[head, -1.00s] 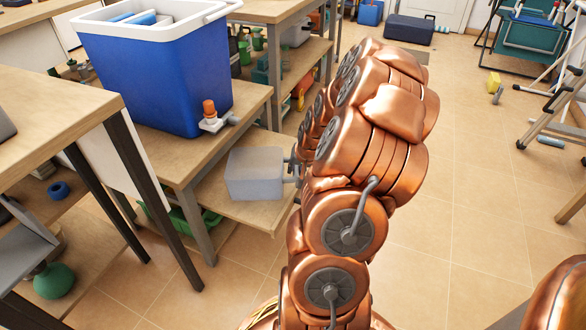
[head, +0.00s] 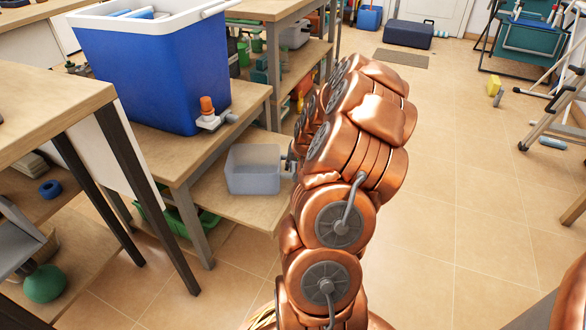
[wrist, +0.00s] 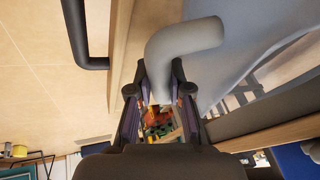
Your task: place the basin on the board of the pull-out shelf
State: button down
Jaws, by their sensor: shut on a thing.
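The basin (head: 252,180) is a grey open box with a bent grey handle (wrist: 185,40). In the head view it is over the pale wooden board (head: 245,208) of the pull-out shelf, roughly level with its open top up. I cannot tell whether its base touches the board. My gripper (wrist: 158,105) is shut on the basin's handle; in the head view it is mostly hidden behind my copper arm at the basin's right side. In the wrist view the basin's wall (wrist: 235,50) fills the upper right.
A blue cooler (head: 150,75) with an orange-capped tap (head: 208,110) stands on the bench top above and left of the board. A wooden table (head: 50,95) with dark legs is at the left. A stepladder (head: 560,110) stands at the right.

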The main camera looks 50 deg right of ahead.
jog(key=c, duration=1.1)
grip_release()
